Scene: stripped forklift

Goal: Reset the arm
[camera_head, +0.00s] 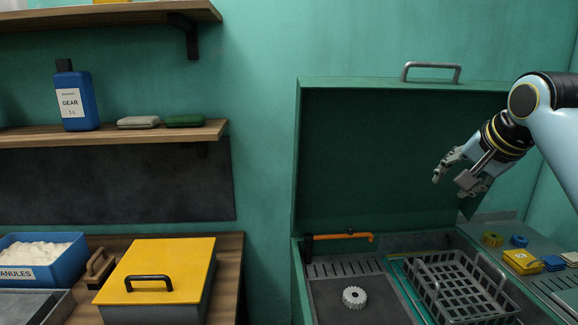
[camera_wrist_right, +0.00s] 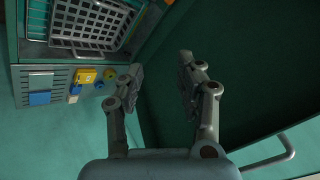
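My right arm comes in from the right in the head view. Its gripper (camera_head: 452,184) is open and empty, held up in front of the raised green lid (camera_head: 375,150) and above the washing basin. In the right wrist view the two fingers of the right gripper (camera_wrist_right: 160,72) stand well apart with nothing between them. My left gripper does not show in either view.
The open basin holds a grey gear (camera_head: 354,297), an orange spout (camera_head: 340,237) and a grey wire basket (camera_head: 462,285). Small yellow and blue items (camera_head: 522,261) lie on the right ledge. At left are a yellow-lidded box (camera_head: 165,265), a blue granules bin (camera_head: 72,262) and a shelf (camera_head: 110,137).

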